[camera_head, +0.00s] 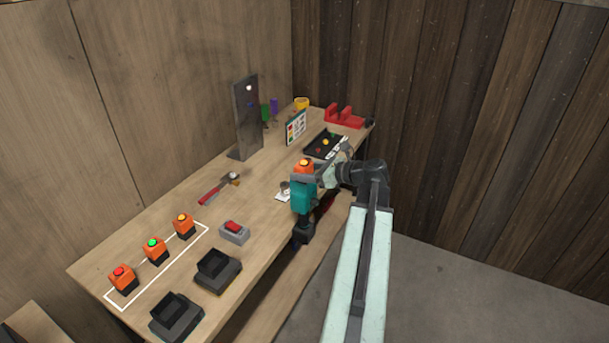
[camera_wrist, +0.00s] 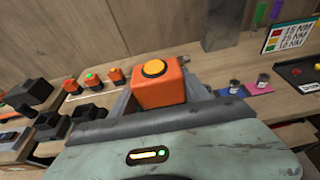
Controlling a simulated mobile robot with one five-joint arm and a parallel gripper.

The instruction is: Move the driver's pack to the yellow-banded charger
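The driver (camera_head: 302,197) is teal, with a black lower end (camera_head: 303,234), and stands upright at the bench's front edge. An orange pack (camera_head: 304,165) with a yellow button is at its top; it fills the middle of the wrist view (camera_wrist: 158,90). My gripper (camera_head: 305,179) is around this pack, its grey fingers close against both sides with no clear gap. Whether the pack is still seated in the driver is hidden. Two black chargers (camera_head: 217,271) (camera_head: 177,317) stand at the near front edge, both empty. I cannot make out a yellow band on either.
Three orange packs with red (camera_head: 123,279), green (camera_head: 154,250) and yellow (camera_head: 184,226) buttons stand in a white outline. A grey box with a red switch (camera_head: 234,232) sits behind the chargers. A dark upright plate (camera_head: 246,118) and a black tray (camera_head: 326,143) are farther back.

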